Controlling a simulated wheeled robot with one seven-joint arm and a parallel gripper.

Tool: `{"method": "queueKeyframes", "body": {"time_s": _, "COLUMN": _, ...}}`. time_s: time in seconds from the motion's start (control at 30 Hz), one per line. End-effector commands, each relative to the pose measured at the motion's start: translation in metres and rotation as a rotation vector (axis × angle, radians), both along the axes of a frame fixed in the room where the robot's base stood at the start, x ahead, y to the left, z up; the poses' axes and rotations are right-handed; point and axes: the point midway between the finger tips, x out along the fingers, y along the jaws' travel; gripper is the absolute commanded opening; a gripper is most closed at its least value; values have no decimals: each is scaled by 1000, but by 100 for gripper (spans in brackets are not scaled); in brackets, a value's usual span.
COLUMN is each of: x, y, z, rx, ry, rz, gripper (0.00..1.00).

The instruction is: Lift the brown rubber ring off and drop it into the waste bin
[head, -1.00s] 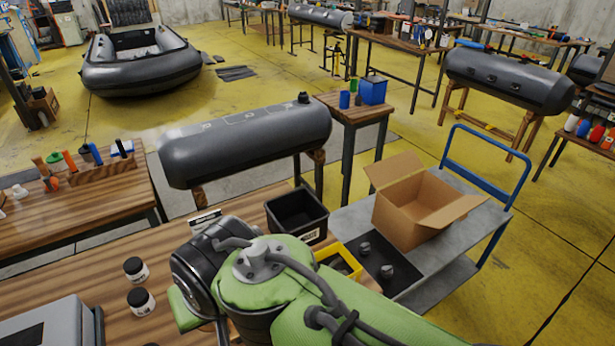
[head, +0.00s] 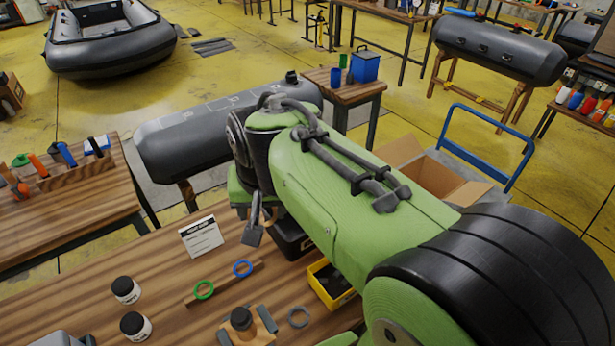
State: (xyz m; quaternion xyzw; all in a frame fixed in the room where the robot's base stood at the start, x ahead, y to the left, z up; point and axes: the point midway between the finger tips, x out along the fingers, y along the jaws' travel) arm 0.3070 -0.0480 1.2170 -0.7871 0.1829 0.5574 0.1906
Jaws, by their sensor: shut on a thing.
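My gripper (head: 254,225) hangs at the end of my green arm, over the far part of the wooden bench. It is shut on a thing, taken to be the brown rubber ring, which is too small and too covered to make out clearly. A black open bin, apparently the waste bin (head: 290,243), stands just right of the gripper in the picture. My arm hides most of this bin. I cannot tell whether the gripper is over its opening.
A grey tube (head: 195,140) lies behind.

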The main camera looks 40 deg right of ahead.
Motion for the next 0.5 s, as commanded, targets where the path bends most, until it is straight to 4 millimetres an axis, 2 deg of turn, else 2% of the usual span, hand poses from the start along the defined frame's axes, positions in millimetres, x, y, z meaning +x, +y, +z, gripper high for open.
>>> {"method": "queueKeyframes", "body": {"time_s": 0.17, "x": 43, "y": -25, "z": -9, "rx": 44, "ry": 49, "rz": -173, "gripper": 47}}
{"method": "queueKeyframes", "body": {"time_s": 0.27, "x": 71, "y": -46, "z": -22, "rx": 76, "ry": 80, "rz": -300, "gripper": 47}}
{"method": "queueKeyframes", "body": {"time_s": 0.37, "x": 104, "y": -75, "z": -47, "rx": 116, "ry": 120, "rz": -473, "gripper": 47}}
{"method": "queueKeyframes", "body": {"time_s": 0.5, "x": 144, "y": -128, "z": -106, "rx": 181, "ry": 186, "rz": -765, "gripper": 47}}
